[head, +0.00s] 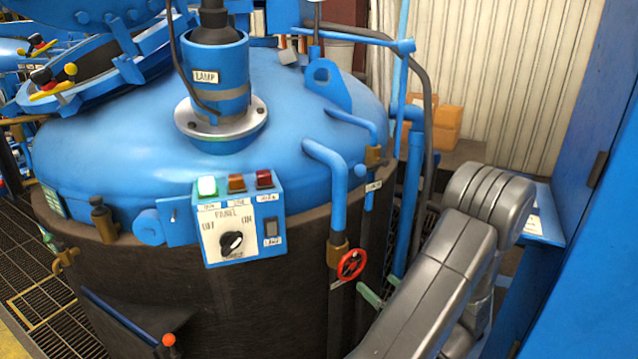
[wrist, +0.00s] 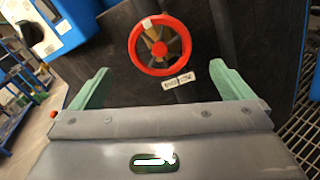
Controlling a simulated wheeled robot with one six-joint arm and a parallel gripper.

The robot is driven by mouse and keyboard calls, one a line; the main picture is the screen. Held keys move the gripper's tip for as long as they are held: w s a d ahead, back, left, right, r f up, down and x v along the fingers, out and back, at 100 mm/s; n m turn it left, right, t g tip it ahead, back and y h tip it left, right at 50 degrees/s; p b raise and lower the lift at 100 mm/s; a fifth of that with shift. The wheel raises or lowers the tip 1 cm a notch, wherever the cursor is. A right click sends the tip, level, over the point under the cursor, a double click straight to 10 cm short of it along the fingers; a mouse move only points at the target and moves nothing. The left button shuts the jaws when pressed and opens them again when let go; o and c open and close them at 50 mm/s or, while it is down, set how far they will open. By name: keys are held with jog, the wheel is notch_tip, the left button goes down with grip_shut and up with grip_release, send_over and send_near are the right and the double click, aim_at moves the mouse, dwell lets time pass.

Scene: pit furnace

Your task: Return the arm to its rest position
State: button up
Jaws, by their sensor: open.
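My arm (head: 440,270) is grey and reaches up from the bottom edge on the right of the head view, bent at a rounded joint near the blue wall. My gripper (wrist: 163,82) shows in the wrist view with its two green fingers wide apart and nothing between them. A green fingertip (head: 369,295) also shows in the head view, just below and right of a red handwheel; the rest of the gripper is hidden behind the arm. The red handwheel (head: 351,265) is on a pipe at the furnace side. It also shows in the wrist view (wrist: 160,45), ahead of the fingers and apart from them.
The blue-domed furnace (head: 290,110) with a dark wall fills the middle. Its control panel (head: 238,222) has a lit green lamp and a black knob. A blue wall (head: 600,220) stands close right of my arm. Cardboard boxes (head: 430,122) sit behind.

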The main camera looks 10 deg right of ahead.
aim_at(355, 264)
jog(key=x, duration=1.1)
jog(key=shift+w+a, duration=0.1)
jog(key=shift+w, duration=0.2)
jog(key=shift+s, duration=0.1)
